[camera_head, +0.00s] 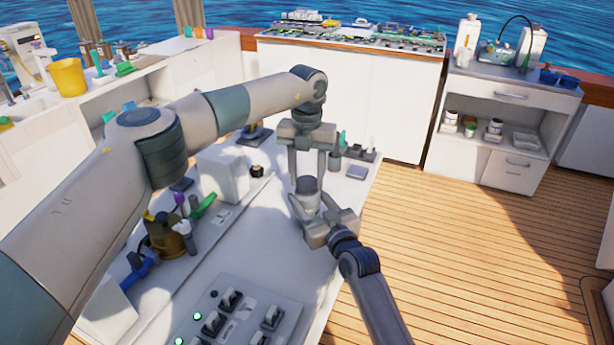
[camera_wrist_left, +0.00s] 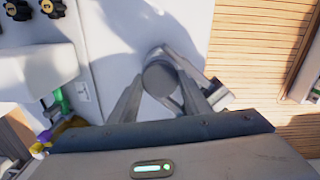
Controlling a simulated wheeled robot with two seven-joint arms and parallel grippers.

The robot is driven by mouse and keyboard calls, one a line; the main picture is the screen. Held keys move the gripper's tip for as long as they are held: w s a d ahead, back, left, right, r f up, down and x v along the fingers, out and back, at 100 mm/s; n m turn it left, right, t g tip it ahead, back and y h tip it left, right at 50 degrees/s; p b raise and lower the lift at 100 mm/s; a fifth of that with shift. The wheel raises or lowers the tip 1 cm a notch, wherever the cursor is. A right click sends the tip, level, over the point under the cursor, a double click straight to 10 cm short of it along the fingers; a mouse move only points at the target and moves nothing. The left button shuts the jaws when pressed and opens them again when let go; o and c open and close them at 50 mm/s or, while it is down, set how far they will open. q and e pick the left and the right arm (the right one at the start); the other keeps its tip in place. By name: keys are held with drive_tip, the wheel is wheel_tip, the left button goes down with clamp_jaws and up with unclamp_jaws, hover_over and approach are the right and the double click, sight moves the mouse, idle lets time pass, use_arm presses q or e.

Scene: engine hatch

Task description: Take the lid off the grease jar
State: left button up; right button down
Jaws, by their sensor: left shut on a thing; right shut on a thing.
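The grease jar (camera_head: 309,203), a small pale cylinder, is upright above the white worktop, between the fingers of my right gripper (camera_head: 311,207). My right gripper is shut on the jar body from the front right. The grey round lid (camera_head: 307,184) is at the top of the jar, and I see no clear gap between them. My left gripper (camera_head: 307,180) points down from above and is shut on the lid. In the left wrist view the lid (camera_wrist_left: 158,77) shows as a dark disc between the fingertips, hiding most of the jar.
A white box (camera_head: 222,172) and a brass fitting (camera_head: 170,236) stand on the worktop to the left. A switch panel (camera_head: 240,318) is at the near end. Small tools (camera_head: 358,152) stand at the far end. Open wooden deck (camera_head: 470,255) lies to the right.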

sight(308, 182)
use_arm(q)
drive_tip(key=n, duration=0.4)
drive_tip(key=shift+d+n, duration=0.1)
drive_tip(key=shift+n, duration=0.2)
use_arm(e)
drive_tip(key=shift+f, duration=0.15)
use_arm(q)
drive_tip(key=n, duration=0.5)
drive_tip(key=shift+r, duration=0.2)
drive_tip(key=shift+r, duration=0.45)
drive_tip(key=shift+r, duration=0.5)
drive_tip(key=shift+r, duration=1.95)
